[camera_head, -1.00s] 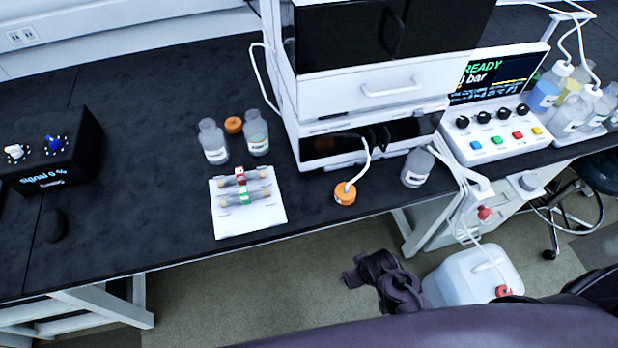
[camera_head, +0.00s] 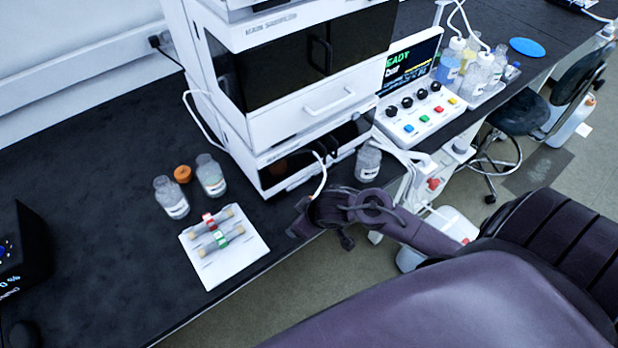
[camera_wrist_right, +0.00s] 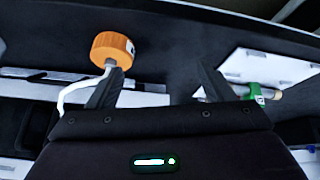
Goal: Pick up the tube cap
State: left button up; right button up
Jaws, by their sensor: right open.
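The orange tube cap (camera_wrist_right: 110,50) with its white tube (camera_wrist_right: 75,92) shows in the right wrist view, beyond the left fingertip and left of the gap between the fingers. In the head view my right gripper hides the cap; the white tube (camera_head: 320,178) runs down from the instrument to behind the gripper. My right gripper (camera_wrist_right: 157,78) is open, with nothing between its fingers. In the head view the right gripper (camera_head: 300,222) is over the front edge of the bench. My left gripper is not in view.
A white tray (camera_head: 245,263) with two columns lies left of the gripper. Two bottles (camera_head: 171,198) and another orange cap (camera_head: 182,174) stand behind it. A bottle (camera_head: 368,163) stands right of the tube. The instrument stack (camera_head: 300,95) rises behind. A control panel (camera_head: 425,112) is farther right.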

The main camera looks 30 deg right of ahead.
jog(key=d+r, duration=0.1)
jog(key=w+d+r, duration=0.1)
jog(key=shift+w+d+r+p, duration=0.25)
jog(key=shift+w+r+p, duration=0.05)
jog(key=shift+p, duration=0.1)
jog(key=shift+g, duration=0.8)
jog(key=d, duration=0.4)
jog(key=shift+s+d, duration=0.2)
jog(key=shift+d, duration=0.2)
jog(key=x, duration=0.7)
jog(key=shift+a, duration=0.3)
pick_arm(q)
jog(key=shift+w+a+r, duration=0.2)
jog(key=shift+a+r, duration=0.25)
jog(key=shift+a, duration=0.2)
pick_arm(e)
jog(key=c, duration=1.1)
jog(key=shift+r, duration=0.1)
